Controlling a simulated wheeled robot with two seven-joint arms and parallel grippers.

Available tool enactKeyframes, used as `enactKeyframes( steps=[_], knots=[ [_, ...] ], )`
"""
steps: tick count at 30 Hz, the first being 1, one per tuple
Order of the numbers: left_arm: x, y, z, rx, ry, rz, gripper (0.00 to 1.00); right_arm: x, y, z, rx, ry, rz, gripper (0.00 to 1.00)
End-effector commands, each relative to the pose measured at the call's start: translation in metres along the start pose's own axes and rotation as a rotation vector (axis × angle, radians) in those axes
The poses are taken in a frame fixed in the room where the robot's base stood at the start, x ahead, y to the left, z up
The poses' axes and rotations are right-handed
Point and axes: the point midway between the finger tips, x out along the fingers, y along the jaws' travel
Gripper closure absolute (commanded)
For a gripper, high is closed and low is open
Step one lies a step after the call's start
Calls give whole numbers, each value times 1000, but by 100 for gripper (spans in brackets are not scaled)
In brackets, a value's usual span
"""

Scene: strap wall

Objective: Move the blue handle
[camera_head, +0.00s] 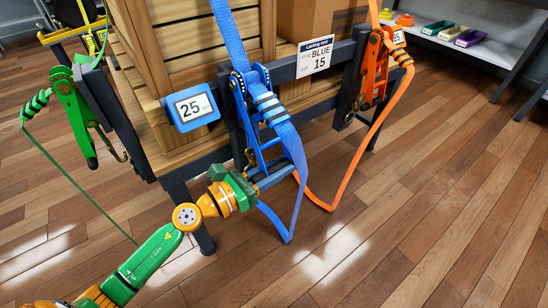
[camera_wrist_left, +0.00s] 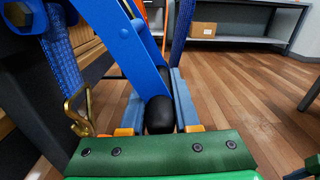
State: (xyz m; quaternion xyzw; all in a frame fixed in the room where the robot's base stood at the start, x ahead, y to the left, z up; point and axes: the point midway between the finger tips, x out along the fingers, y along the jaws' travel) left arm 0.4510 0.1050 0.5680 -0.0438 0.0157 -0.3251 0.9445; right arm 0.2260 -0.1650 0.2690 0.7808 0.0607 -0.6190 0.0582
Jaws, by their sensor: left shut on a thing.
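The blue handle (camera_head: 253,130) belongs to the blue ratchet on the blue strap (camera_head: 231,38), which runs down the front of the wooden crate. The handle points down toward my left gripper (camera_head: 272,177). In the left wrist view, the blue handle (camera_wrist_left: 137,48) ends in a black grip (camera_wrist_left: 159,115). My left gripper (camera_wrist_left: 160,108) has its fingers on either side of this grip and is shut on it. The head view partly hides this contact.
A green ratchet (camera_head: 75,110) hangs at left and an orange ratchet (camera_head: 376,68) at right. A brass hook (camera_wrist_left: 78,108) is close left of the grip. The floor (camera_head: 430,190) at right is clear.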

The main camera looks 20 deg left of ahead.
Motion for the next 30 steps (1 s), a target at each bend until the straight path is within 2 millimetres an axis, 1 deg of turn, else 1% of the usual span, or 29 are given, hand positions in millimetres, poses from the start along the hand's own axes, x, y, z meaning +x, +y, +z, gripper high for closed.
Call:
enactKeyframes(
  steps=[4,11,12,15,24,26,30],
  knots=[
    [0,-3,1,-10,0,-2,100,5,0,3,-1,-2,0,50],
    [0,-3,0,-9,0,-2,100,5,0,3,-1,-1,0,50],
    [0,-3,0,-9,0,-2,65,5,0,3,-1,-1,0,50],
    [0,-2,0,-9,0,-1,42,5,0,2,-1,-1,0,50],
    [-2,-2,0,-9,0,0,42,6,0,2,-1,-1,0,50],
    [-7,-1,-2,-9,1,1,42,6,0,2,-1,-3,0,50],
    [-31,-2,-5,-10,4,0,42,-7,0,-6,1,15,-1,50]
  ],
)
